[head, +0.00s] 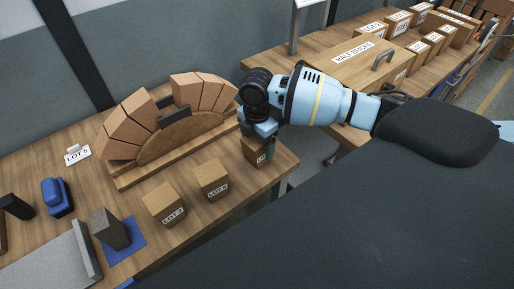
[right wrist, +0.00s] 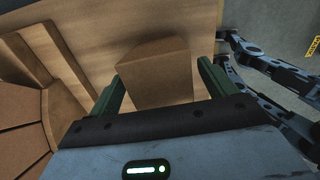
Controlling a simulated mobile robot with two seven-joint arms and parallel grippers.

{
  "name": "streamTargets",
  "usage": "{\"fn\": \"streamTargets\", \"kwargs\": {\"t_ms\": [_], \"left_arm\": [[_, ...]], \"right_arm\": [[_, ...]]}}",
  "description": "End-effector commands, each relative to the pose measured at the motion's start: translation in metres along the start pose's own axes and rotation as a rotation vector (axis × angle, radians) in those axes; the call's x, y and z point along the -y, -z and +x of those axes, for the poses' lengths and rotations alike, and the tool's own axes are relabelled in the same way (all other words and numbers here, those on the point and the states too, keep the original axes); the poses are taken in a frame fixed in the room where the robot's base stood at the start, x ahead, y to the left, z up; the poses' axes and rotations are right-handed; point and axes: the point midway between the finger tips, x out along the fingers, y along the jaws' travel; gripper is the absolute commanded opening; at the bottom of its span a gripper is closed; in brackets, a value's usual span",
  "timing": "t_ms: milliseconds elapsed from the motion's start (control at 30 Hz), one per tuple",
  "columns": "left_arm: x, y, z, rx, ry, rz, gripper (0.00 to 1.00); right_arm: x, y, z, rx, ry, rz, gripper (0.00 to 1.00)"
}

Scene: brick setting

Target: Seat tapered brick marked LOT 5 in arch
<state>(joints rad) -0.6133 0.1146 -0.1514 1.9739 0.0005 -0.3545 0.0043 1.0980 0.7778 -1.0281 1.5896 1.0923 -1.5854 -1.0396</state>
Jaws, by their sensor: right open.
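My right gripper (head: 262,148) points down over a tapered brick (head: 255,152) at the table's right end. In the right wrist view the brick (right wrist: 155,72) stands between the two green fingers, which are apart. Its label is partly hidden in the head view, so I cannot read its lot number. The arch (head: 128,125) of tapered bricks stands on a wooden form (head: 180,138), with a gap near its top where a dark piece (head: 174,116) shows. A card reading LOT 5 (head: 77,155) stands left of the arch. My left gripper is out of view.
Two more labelled bricks, one left (head: 164,203) and one right (head: 211,179), stand in front of the arch. A grey block (head: 109,229) on a blue mat (head: 126,247) and a blue object (head: 57,198) are at the left. A HALF BRICKS box (head: 345,70) is on the table behind.

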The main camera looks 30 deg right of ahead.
Motion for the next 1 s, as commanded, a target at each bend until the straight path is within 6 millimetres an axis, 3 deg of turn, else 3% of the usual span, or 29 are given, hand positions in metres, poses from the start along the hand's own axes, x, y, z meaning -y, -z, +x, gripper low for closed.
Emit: {"fn": "streamTargets", "kwargs": {"t_ms": [333,767,1000], "left_arm": [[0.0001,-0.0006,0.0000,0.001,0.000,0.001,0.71],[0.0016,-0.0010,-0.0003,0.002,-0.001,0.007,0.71],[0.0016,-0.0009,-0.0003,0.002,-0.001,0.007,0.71]], "right_arm": [[0.0002,0.0001,0.0092,0.000,0.000,0.000,0.84],[0.0002,0.0000,0.0088,0.000,0.000,0.000,0.29],[-0.0003,-0.0001,0.0072,0.000,-0.002,0.000,0.27]]}}
